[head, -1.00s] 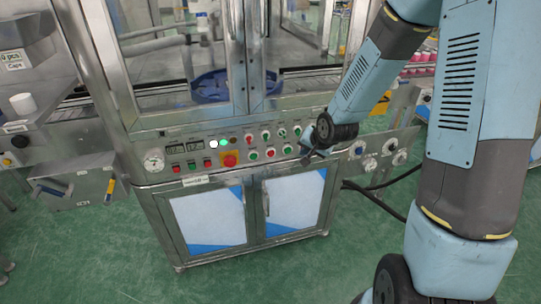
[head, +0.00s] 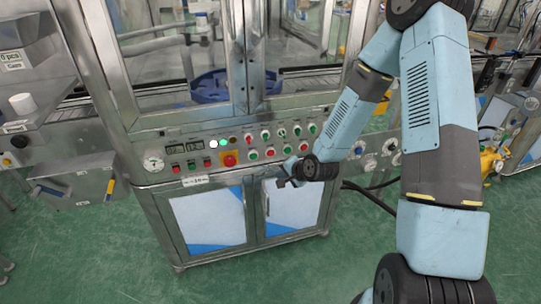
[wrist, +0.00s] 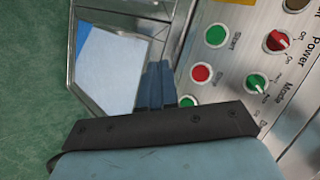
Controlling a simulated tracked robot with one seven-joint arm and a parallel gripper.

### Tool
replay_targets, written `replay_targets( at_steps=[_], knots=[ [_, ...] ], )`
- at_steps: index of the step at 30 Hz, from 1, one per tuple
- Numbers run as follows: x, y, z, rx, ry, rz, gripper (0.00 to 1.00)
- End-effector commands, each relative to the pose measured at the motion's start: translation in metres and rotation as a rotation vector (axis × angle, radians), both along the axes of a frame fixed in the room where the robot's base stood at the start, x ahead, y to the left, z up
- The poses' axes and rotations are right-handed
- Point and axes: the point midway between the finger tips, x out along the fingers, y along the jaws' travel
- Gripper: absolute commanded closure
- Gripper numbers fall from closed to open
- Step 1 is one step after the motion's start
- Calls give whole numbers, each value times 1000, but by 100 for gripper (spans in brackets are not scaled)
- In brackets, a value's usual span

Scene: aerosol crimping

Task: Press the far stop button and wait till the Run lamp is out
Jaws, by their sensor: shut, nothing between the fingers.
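The control panel (head: 240,150) has a lower row of green and red push buttons. The rightmost red button (head: 303,147) is the farthest along this row. A lit green lamp (head: 223,142) sits beside a lit white lamp; their labels are too small to read. My gripper (head: 283,181) is shut and empty, in front of the panel's lower edge, below the right end of the row. In the wrist view my gripper's fingers (wrist: 160,84) lie beside the panel edge. A red button (wrist: 201,72) labelled Stop and a green Start button (wrist: 216,35) show there; the farthest red button is not visible.
A red emergency button on a yellow plate (head: 229,158) sits left of the row. Rotary knobs, including Power (wrist: 277,40) and Mode (wrist: 257,82), lie above it. Cabinet doors (head: 208,218) are below. Gauges and pipes stand right of the panel, near my arm.

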Motion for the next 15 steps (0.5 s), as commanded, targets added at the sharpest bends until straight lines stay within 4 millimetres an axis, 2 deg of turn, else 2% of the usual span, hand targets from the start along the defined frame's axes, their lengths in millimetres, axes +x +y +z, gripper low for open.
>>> replay_targets(
  at_steps=[8,15],
  knots=[
    [11,3,0,-1,0,0,100],
    [37,12,0,-1,-2,2,100]
  ],
)
